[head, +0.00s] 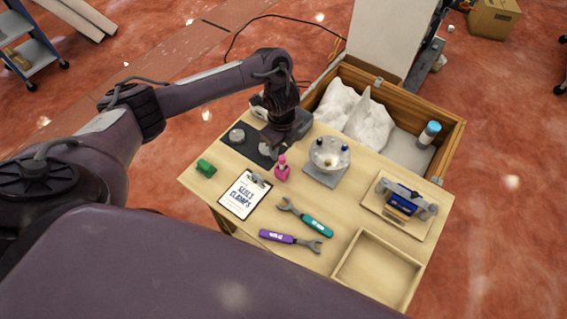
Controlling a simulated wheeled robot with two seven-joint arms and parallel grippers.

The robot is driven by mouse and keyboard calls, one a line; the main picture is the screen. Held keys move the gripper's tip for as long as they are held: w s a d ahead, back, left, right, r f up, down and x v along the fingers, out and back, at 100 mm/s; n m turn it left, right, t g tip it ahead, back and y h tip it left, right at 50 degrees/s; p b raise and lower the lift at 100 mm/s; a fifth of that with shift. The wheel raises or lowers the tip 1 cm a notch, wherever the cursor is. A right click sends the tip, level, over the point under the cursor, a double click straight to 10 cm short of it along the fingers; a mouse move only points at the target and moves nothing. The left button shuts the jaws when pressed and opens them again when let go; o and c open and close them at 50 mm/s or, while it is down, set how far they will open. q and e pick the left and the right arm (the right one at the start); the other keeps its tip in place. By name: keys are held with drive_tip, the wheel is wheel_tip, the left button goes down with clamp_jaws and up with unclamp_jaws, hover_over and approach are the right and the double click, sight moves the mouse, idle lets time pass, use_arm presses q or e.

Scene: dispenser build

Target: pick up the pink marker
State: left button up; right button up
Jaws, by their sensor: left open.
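The pink marker (282,170) stands upright on the wooden table (330,218), just right of the clipboard's top edge. It is short, with a wider pink base and a narrower top. My left gripper (285,142) is open and points down just behind the marker in the head view. The gap between its fingertips is hard to see, and I cannot tell its exact height above the table. The marker looks outside the jaws. My right gripper is not in view.
A clipboard (243,197), green block (205,168), dark pad (248,151) and round device (329,154) surround the marker. Two wrenches (311,222) (287,240) lie in front. An empty tray (374,270), a blue-topped fixture (404,204) and an open wooden bin (398,95) are farther right.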

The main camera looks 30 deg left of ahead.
sight(282, 157)
use_arm(q)
drive_tip(key=f+b, duration=0.1)
drive_tip(key=f, duration=0.1)
drive_tip(key=f+b, duration=0.1)
drive_tip(key=f, duration=0.2)
drive_tip(key=shift+s+d+f, duration=0.1)
drive_tip(key=shift+s+f, duration=0.05)
drive_tip(key=shift+s, duration=0.05)
drive_tip(key=shift+f, duration=0.35)
clamp_jaws()
drive_tip(key=shift+r, duration=0.2)
